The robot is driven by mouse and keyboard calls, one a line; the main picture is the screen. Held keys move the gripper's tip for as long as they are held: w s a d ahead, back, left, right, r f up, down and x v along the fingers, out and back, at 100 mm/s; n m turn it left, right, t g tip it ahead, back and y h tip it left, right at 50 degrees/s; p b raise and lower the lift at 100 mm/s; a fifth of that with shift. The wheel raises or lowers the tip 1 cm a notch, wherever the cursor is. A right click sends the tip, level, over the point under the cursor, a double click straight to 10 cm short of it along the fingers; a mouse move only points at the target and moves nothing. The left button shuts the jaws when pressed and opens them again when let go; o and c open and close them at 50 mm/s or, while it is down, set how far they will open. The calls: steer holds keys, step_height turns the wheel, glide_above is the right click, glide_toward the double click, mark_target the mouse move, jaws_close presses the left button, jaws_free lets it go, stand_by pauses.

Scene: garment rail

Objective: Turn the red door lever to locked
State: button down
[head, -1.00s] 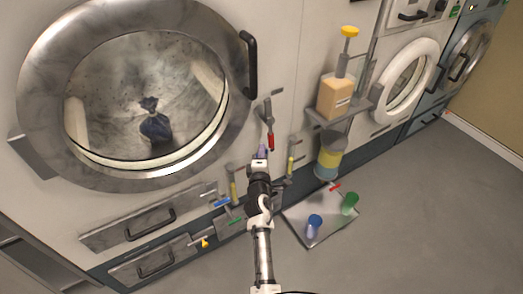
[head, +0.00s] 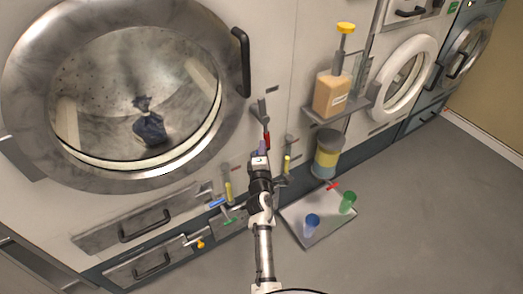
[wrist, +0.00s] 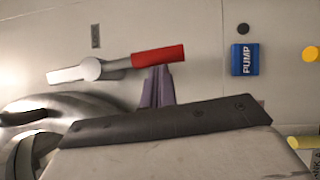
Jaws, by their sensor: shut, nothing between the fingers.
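The red door lever (head: 267,139) is on the white machine front, right of the big round door; its red grip hangs down from a grey arm. In the wrist view the red grip (wrist: 158,56) points right from a round grey pivot (wrist: 91,69), with a pale stub on the other side. My gripper (head: 262,148) is shut and empty, its purple fingers just below the red grip. In the wrist view the fingertips (wrist: 158,76) are at the grip's lower edge; I cannot tell if they touch it.
A blue PUMP label (wrist: 245,59) is right of the lever. The round door (head: 229,100) has a black handle (head: 241,62). A soap bottle (head: 331,95) stands on a shelf at right. Yellow-handled valves flank my arm. A floor tray (head: 317,234) holds blue and green cups.

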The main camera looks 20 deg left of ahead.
steer(key=shift+w+d, duration=0.1)
steer(key=w+n+b, duration=0.1)
steer(key=b, duration=0.1)
steer(key=w+d+f+n+t+b, duration=0.1)
steer(key=b, duration=0.2)
steer(key=shift+d+n+y, duration=0.15)
steer(key=shift+n+y, duration=0.15)
steer(key=shift+y, duration=0.1)
steer(key=w+d+r+n+g+y+b, duration=0.1)
steer(key=w+d+r+n+y+b, duration=0.1)
steer(key=n+y+b, duration=0.4)
steer(key=w+d+r+n+g+y+b, duration=0.1)
steer(key=w+d+r+n+y+b, duration=0.2)
steer(key=n+b, duration=0.9)
steer(key=shift+w+d+r+n+g+y+b, duration=0.4)
steer(key=shift+w+r+y+b, duration=0.75)
steer(key=shift+y, duration=0.25)
steer(key=shift+s+r, duration=0.1)
steer(key=shift+r, duration=0.1)
steer(key=shift+f, duration=0.1)
